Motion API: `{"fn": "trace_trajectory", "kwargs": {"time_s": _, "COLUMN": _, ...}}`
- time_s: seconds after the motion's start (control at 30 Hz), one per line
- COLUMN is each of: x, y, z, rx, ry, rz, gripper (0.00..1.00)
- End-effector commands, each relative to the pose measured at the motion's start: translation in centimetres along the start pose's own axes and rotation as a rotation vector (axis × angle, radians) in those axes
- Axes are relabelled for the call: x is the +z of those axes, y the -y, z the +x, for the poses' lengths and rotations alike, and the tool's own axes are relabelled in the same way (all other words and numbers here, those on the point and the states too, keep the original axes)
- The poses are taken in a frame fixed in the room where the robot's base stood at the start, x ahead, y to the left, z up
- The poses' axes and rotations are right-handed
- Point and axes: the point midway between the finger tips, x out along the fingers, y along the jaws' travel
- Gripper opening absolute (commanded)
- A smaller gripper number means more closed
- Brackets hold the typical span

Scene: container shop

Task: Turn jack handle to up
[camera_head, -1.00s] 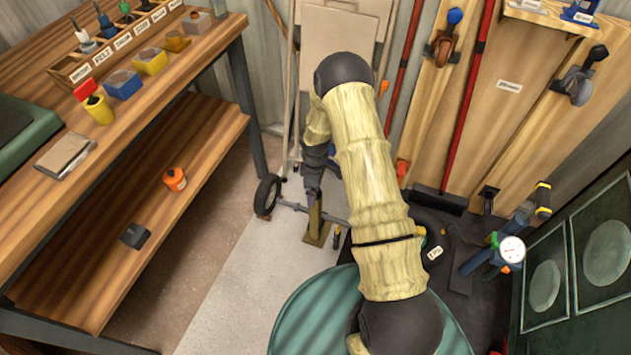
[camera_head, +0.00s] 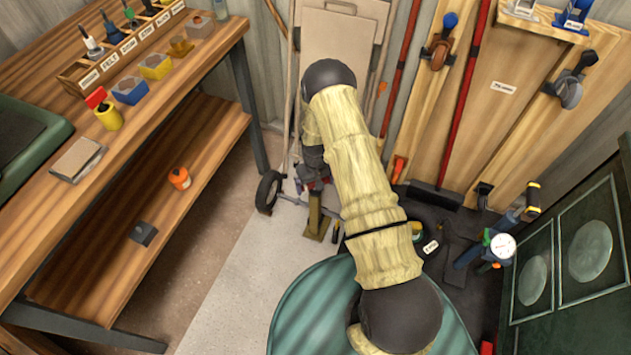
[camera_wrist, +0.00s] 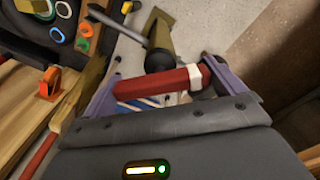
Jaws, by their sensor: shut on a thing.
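The jack is an olive post (camera_head: 315,214) on a flat plate, standing on the pale floor beyond my arm. In the wrist view the post (camera_wrist: 158,45) is at the top middle, with a grey rod (camera_wrist: 115,24) running left from it. A red handle (camera_wrist: 155,84) with a white band at its right end lies across my gripper (camera_wrist: 160,85), between the two purple fingers. My gripper is shut on this handle. In the head view my gripper (camera_head: 313,182) is small, just above the post, and partly hidden by my arm.
A wooden workbench (camera_head: 185,75) with a lower shelf stands at left. A wheeled frame (camera_head: 268,192) is close to the jack. A green round top (camera_head: 300,310) is at the bottom, and a dark green cabinet (camera_head: 565,265) at right.

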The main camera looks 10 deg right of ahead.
Motion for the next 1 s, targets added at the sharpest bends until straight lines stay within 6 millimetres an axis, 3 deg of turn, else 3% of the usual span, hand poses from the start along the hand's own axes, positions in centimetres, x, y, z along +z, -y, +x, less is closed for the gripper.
{"fn": "trace_trajectory", "kwargs": {"time_s": 1.0, "x": 0.00, "y": -0.02, "z": -0.09, "rx": 0.001, "ry": 0.000, "rz": 0.965, "gripper": 0.72}}
